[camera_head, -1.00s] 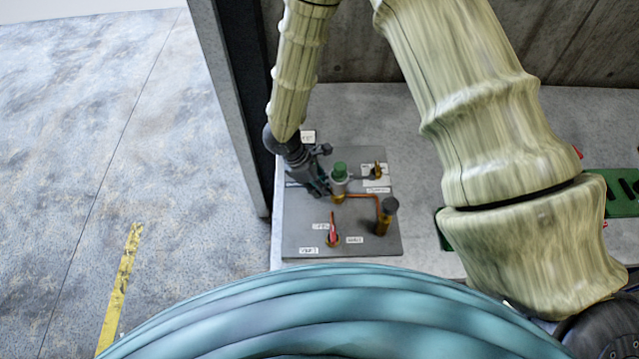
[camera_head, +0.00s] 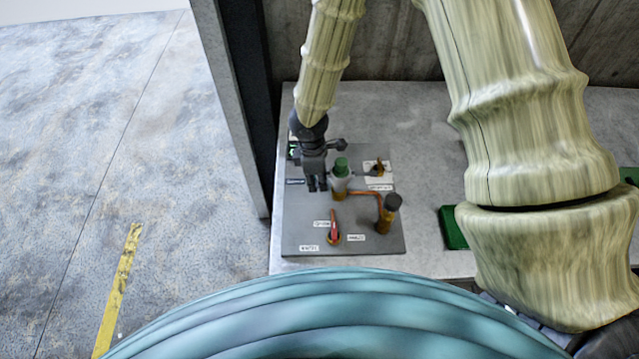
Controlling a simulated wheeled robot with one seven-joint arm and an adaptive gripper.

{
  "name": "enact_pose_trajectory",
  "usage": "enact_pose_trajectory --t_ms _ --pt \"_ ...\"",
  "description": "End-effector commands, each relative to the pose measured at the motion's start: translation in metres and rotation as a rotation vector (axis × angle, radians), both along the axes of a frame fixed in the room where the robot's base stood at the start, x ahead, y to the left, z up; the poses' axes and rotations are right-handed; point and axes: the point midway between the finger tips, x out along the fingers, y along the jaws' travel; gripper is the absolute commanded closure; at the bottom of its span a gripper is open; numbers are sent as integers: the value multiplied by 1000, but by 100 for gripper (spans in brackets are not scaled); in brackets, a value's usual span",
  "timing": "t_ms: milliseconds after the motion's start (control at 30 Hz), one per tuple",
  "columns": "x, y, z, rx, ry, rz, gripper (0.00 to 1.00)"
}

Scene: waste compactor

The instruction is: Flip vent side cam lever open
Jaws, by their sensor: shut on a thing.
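A grey coupling (camera_head: 341,184) with a green cap (camera_head: 341,165) stands upright on a dark panel (camera_head: 300,225). My gripper (camera_head: 317,188) points down at the coupling's left side, its dark fingers close together. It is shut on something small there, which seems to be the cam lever. The fingers hide the lever, so its angle cannot be told. A red-handled valve (camera_head: 334,229) stands in front, near small white labels.
A copper pipe (camera_head: 366,194) runs from the coupling to a dark-capped brass fitting (camera_head: 388,212). A dark post (camera_head: 245,100) rises left of the bench, and a green object (camera_head: 453,228) lies to the right.

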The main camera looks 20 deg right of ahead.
Motion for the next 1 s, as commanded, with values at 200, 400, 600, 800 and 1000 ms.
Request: enact_pose_trajectory --t_ms 200,400,600,800,1000 --pt "1 2 3 117 -35 -3 100" --pt "2 3 6 188 -54 -3 100" --pt "2 4 7 223 -64 -2 100" --pt "2 4 8 231 -68 -1 100" --pt "2 4 8 231 -66 -1 100"
